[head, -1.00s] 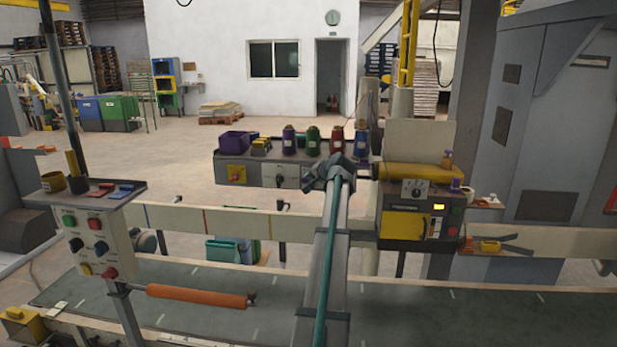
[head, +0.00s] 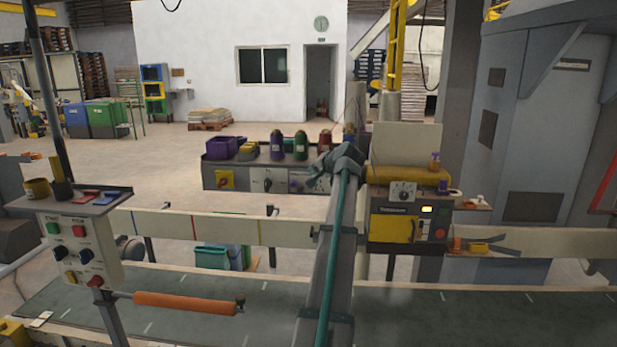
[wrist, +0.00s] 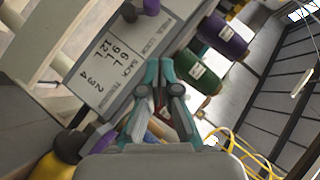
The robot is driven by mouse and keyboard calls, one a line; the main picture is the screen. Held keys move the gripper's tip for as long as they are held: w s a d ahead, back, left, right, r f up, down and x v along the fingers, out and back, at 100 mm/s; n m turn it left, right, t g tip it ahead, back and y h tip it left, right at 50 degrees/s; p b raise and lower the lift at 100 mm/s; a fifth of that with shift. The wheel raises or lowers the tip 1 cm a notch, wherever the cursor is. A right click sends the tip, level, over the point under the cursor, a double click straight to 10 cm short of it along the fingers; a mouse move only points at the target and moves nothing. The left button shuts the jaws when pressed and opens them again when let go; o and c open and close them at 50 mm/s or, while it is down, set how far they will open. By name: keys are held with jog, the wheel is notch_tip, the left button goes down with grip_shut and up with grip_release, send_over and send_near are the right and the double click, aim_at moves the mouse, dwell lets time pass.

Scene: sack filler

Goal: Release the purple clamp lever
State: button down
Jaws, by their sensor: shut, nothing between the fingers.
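My gripper (head: 338,160) is at the end of the raised arm, before the right end of the grey spool cabinet (head: 235,177). In the wrist view its teal fingers (wrist: 160,85) are shut and empty, in front of the cabinet's panel. A purple part (wrist: 151,6) on a dark mount is cut by that view's top edge, apart from the fingers. Another purple part (wrist: 102,140) shows at lower left by a yellow roll. In the head view a small purple part (head: 454,195) sits at the control box's right. I cannot tell which is the clamp lever.
A purple spool (head: 277,147), green spool (head: 301,147) and red spool (head: 325,140) stand on the cabinet beside a purple bin (head: 222,148). The control box (head: 383,224) stands right of my arm. A pale rail (head: 285,232) and the conveyor (head: 180,290) lie nearer.

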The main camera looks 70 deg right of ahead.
jog(key=shift+v, duration=1.75)
jog(key=shift+r, duration=0.1)
